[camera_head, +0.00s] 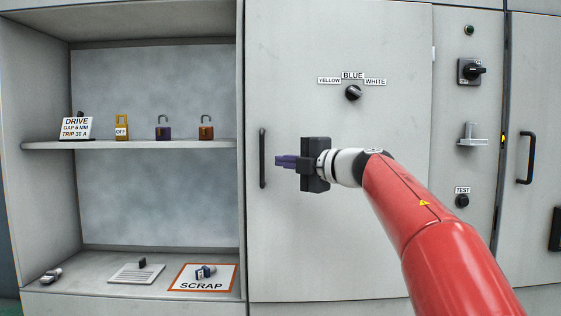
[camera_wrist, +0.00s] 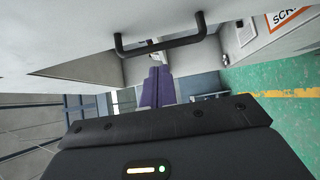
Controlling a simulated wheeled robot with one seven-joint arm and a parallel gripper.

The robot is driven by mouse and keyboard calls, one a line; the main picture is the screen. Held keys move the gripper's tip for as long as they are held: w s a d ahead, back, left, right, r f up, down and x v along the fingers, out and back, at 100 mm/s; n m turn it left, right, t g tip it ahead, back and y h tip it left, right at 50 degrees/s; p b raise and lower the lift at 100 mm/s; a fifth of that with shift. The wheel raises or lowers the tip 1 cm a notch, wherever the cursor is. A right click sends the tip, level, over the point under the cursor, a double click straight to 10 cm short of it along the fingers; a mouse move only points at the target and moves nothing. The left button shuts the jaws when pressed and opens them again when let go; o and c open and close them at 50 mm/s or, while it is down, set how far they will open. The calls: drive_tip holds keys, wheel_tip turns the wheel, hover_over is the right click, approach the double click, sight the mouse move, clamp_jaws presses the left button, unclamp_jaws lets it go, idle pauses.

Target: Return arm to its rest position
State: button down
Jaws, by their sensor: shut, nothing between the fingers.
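My gripper (camera_head: 279,161) has purple fingers and a black body, on a red and white arm of mine. It is in front of the grey cabinet door (camera_head: 340,240), just right of the black vertical door handle (camera_head: 262,158). The fingers point left and are shut, with nothing between them. In the wrist view the purple fingers (camera_wrist: 157,86) are together at the centre, and the door handle (camera_wrist: 160,47) shows beyond them. I cannot tell how far the fingers are from the door surface.
A selector knob (camera_head: 353,93) marked YELLOW, BLUE, WHITE is on the door. Left is an open shelf bay (camera_head: 150,145) with padlocks and a DRIVE sign (camera_head: 76,128). A SCRAP mat (camera_head: 226,287) lies below. Right are a rotary switch (camera_head: 471,71) and TEST button (camera_head: 462,201).

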drive_tip(key=s+d+r+m+t+h, duration=0.2)
drive_tip(key=s+d+m+t+h, duration=0.15)
drive_tip(key=d+m, duration=0.2)
drive_tip(key=s+d+r+m+t+h, duration=0.1)
drive_tip(key=s+d+m+t+h, duration=0.1)
drive_tip(key=s+d+m+t, duration=0.4)
drive_tip(key=s+d+f+m+g+h, duration=0.3)
drive_tip(key=s+d+f+m+h, duration=0.2)
drive_tip(key=d+f+m+h, duration=0.7)
drive_tip(key=s+a+f+m+g+y, duration=0.1)
drive_tip(key=s+a+f+m+g, duration=0.1)
drive_tip(key=s+f+g, duration=0.4)
drive_tip(key=s+a+f+m+g+y, duration=0.2)
drive_tip(key=s+f+g, duration=0.4)
drive_tip(key=s+f, duration=1)
wheel_tip(320, 180, down, 7)
drive_tip(key=shift+s+a+f+m+b, duration=0.15)
drive_tip(key=shift+s+a+m+b, duration=0.25)
drive_tip(key=shift+a, duration=0.7)
